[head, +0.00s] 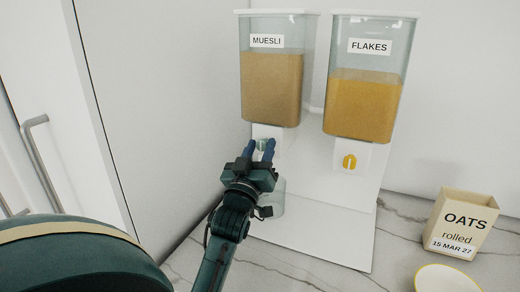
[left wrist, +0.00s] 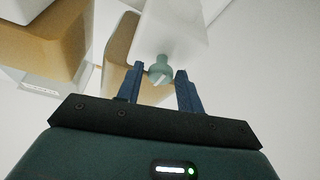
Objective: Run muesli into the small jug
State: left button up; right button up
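The muesli dispenser (head: 271,88) is a clear bin labelled MUESLI, filled with tan contents, on a white stand. Its grey-green knob (head: 262,144) is partly hidden by my left gripper (head: 258,151). In the left wrist view, my left gripper (left wrist: 159,78) is open, its blue fingertips on either side of the knob (left wrist: 160,71), with small gaps showing. A pale, see-through vessel, apparently the small jug (head: 277,200), stands below the muesli outlet. My gripper and wrist hide much of it, and its contents cannot be made out. My right gripper is not in view.
A FLAKES dispenser (head: 365,100) with a yellow knob (head: 349,162) stands to the right on the same stand (head: 335,235). An OATS box (head: 461,223) and a yellow-rimmed white bowl (head: 444,280) are on the marble counter at right. A door handle (head: 36,155) is at left.

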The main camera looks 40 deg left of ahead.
pick_arm(q)
jog(key=c, duration=0.7)
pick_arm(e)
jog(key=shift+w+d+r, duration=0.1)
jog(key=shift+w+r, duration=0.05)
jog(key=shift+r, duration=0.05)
pick_arm(q)
jog(key=shift+m, duration=0.3)
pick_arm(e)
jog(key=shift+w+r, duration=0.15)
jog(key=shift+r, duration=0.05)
pick_arm(q)
jog(key=shift+m+h, duration=0.4)
jog(key=m+t+h+p, duration=0.1)
jog(key=m+h, duration=0.1)
jog(key=m, duration=0.2)
jog(key=shift+a+r+m+h+p, duration=0.1)
jog(key=shift+m+h+p, duration=0.2)
jog(key=shift+m+p, duration=0.1)
jog(key=shift+m+t+h, duration=0.3)
jog(key=shift+m+h, duration=0.3)
jog(key=shift+m, duration=0.5)
jog(key=shift+m+p, duration=0.35)
jog(key=shift+m, duration=0.05)
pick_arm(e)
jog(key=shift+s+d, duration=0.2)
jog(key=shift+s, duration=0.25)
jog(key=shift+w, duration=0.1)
